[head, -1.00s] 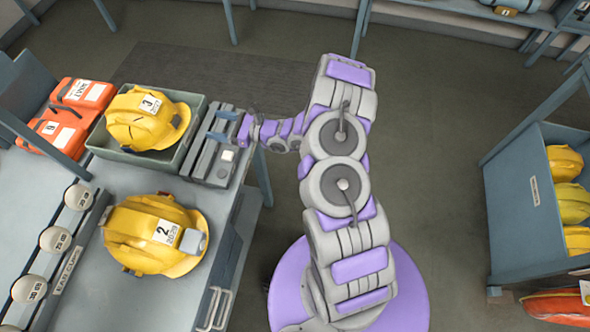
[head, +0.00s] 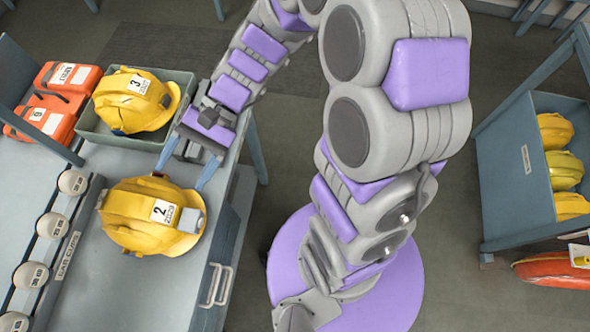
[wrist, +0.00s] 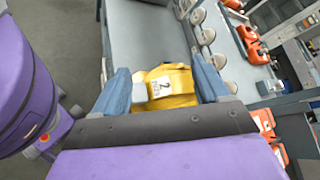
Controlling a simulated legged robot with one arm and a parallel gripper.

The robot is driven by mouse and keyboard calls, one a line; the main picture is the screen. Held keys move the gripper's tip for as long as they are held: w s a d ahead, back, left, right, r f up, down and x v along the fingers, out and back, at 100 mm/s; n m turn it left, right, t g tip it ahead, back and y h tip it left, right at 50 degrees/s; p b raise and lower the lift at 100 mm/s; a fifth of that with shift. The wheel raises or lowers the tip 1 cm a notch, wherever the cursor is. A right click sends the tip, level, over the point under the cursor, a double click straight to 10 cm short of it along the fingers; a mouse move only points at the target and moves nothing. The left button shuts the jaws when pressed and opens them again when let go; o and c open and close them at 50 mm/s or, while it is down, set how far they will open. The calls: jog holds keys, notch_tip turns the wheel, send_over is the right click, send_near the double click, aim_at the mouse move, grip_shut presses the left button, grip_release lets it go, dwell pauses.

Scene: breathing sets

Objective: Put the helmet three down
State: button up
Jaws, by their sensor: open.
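The yellow helmet three (head: 128,106), with a "3" label, rests in a grey-green tray (head: 117,139) at the left in the head view. A second yellow helmet, labelled 2 (head: 135,212), sits on the worktop in front of the tray. My gripper (head: 182,174) is open and empty, beside the tray's right end and above the back right of helmet two. In the wrist view, helmet two (wrist: 183,86) shows beyond and between my open fingers (wrist: 164,88). Helmet three is not clearly visible there.
Orange cases (head: 50,115) lie left of the tray. A blue-grey shelf (head: 512,205) with several yellow helmets stands at the right.

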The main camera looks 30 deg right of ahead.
jog(key=s+d+n+t+h, duration=0.1)
jog(key=s+d+n+h, duration=0.1)
jog(key=s+d+h, duration=0.3)
jog(key=s+d+r+n+t+h, duration=0.1)
jog(key=s+d+h, duration=0.5)
jog(key=d, duration=0.8)
jog(key=shift+s+n+t+h, duration=0.3)
jog(key=shift+s+n+t, duration=0.4)
jog(key=shift+s+n, duration=0.55)
jog(key=shift+a+r, duration=0.1)
jog(key=shift+f+b, duration=0.3)
